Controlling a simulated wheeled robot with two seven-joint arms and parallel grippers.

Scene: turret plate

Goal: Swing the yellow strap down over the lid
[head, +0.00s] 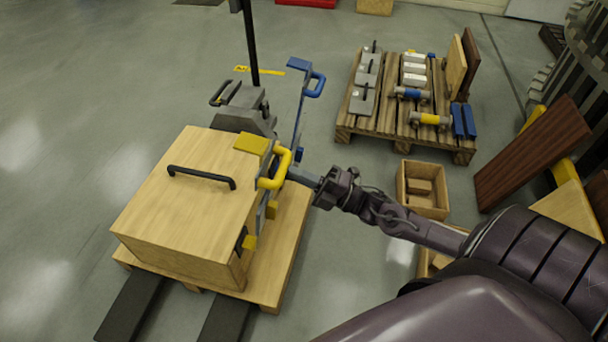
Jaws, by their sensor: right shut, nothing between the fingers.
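The lid (170,200) is the pale wooden top of a box, with a black handle on it. The yellow strap's pad (250,144) appears over the lid's right edge at the far end. Its yellow handle (279,168) sticks out beside the right edge. Whether the pad touches the lid I cannot tell. My right gripper (298,176) is shut and empty, its fingertips close to the right of the yellow handle; contact is unclear. A blue strap (301,110) with a blue handle stands upright behind. My left gripper is out of view.
The box stands on a wooden pallet (279,258) above dark forks (130,308). A grey machine part (243,108) stands behind the lid. A second pallet (392,126) with several parts and a wooden bin (424,207) are to the right. Open floor lies at left.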

